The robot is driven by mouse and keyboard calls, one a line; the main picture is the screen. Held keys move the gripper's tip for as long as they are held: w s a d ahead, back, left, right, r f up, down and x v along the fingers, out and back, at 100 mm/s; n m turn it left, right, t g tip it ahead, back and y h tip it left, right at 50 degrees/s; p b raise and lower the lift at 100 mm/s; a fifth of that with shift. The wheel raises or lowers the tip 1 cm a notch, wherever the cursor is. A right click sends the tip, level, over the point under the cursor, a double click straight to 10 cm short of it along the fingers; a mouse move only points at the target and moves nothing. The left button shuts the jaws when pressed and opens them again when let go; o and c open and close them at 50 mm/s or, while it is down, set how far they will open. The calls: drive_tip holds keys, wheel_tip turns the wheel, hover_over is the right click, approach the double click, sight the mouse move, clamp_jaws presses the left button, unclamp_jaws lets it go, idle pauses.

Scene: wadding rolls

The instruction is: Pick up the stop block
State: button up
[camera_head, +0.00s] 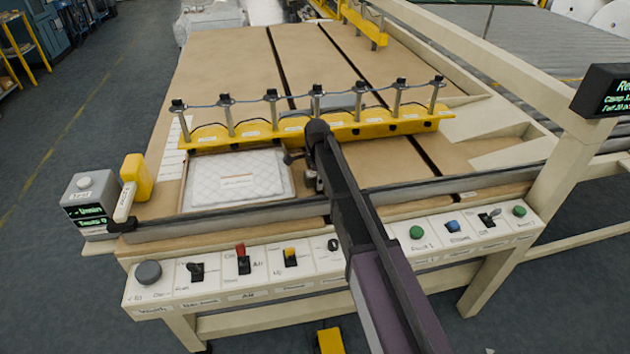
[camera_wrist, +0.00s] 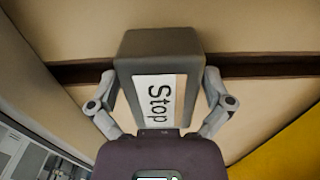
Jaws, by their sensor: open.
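The stop block (camera_wrist: 158,50) is a dark grey block with a white label reading "Stop". In the wrist view it stands between the two fingers of my gripper (camera_wrist: 160,88), close to both of them. The fingers are open, one on each side of the block; whether either touches it I cannot tell. In the head view my gripper (camera_head: 308,170) is low over the front of the brown table, in front of the yellow beam. I cannot make out the block there; my arm covers that area.
A yellow clamp beam (camera_head: 345,131) with several posts spans the brown table (camera_head: 230,70) just behind my gripper. A white quilted pad (camera_head: 238,180) lies to the left. A control panel (camera_head: 215,268) runs along the front. Dark slots (camera_head: 282,65) cross the table.

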drive_tip(key=shift+c, duration=0.2)
drive_tip(key=c, duration=1.2)
drive_tip(key=shift+r, duration=0.15)
wheel_tip(320, 180, up, 10)
drive_tip(key=p, duration=1)
